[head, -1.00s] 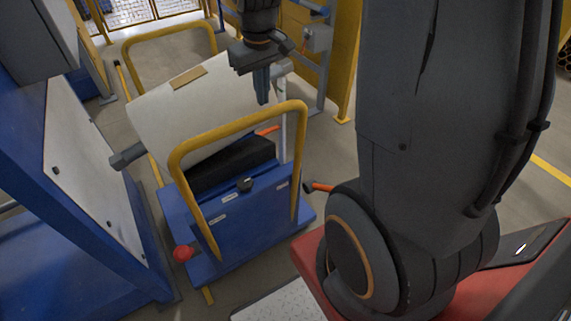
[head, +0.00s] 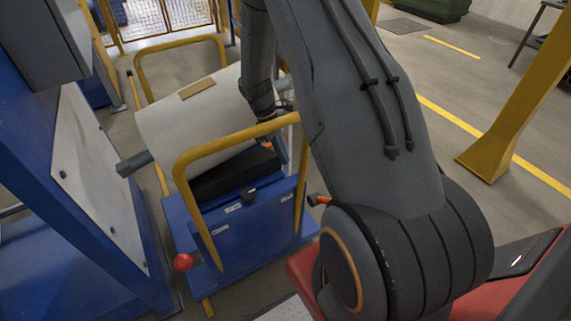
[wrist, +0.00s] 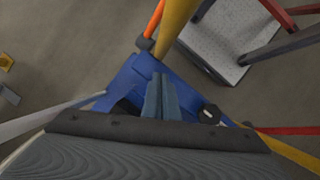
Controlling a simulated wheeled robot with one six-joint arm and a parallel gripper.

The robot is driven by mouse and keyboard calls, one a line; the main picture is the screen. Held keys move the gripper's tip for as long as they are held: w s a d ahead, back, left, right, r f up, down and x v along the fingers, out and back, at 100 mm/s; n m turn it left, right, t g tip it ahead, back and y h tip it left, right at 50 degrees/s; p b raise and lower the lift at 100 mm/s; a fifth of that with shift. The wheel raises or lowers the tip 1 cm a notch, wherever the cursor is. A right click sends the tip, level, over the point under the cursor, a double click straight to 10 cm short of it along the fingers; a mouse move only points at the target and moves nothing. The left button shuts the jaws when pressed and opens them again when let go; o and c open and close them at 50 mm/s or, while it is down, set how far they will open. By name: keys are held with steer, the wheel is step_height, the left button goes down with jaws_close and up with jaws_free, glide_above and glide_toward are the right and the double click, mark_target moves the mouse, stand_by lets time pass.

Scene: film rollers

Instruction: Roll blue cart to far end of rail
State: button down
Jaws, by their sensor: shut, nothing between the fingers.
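The blue cart (head: 240,232) stands at left centre in the head view, with a yellow hoop handle (head: 183,167) at its near end and another at its far end. A large white roll (head: 185,122) lies on black supports on it. Part of the cart's blue body also shows in the wrist view (wrist: 130,84). My gripper (head: 281,154) is low at the roll's right side, just by the near hoop, and partly hidden by my arm. In the wrist view my gripper (wrist: 157,80) is shut and empty over the cart; I cannot tell whether it touches it.
A yellow floor strip (head: 207,307), possibly the rail, runs under the cart. A blue machine with a white panel (head: 100,180) stands close on the left. A yellow fence (head: 150,17) is at the back. A yellow post (head: 500,130) stands right; floor around it is open.

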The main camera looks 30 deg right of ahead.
steer(key=p+x, duration=0.2)
steer(key=x, duration=0.7)
steer(key=shift+r, duration=0.1)
steer(key=s, duration=0.2)
steer(key=shift+s+d+p, duration=0.15)
steer(key=shift+s+p, duration=0.2)
steer(key=shift+s, duration=0.05)
steer(key=shift+s+d, duration=0.1)
steer(key=shift+s, duration=0.2)
steer(key=shift+w+r+p, duration=0.15)
steer(key=shift+r+p, duration=0.15)
steer(key=shift+r, duration=0.1)
steer(key=p, duration=0.4)
glide_toward(299, 184)
steer(key=w, duration=0.1)
steer(key=w+a+r, duration=0.1)
steer(key=shift+w, duration=0.4)
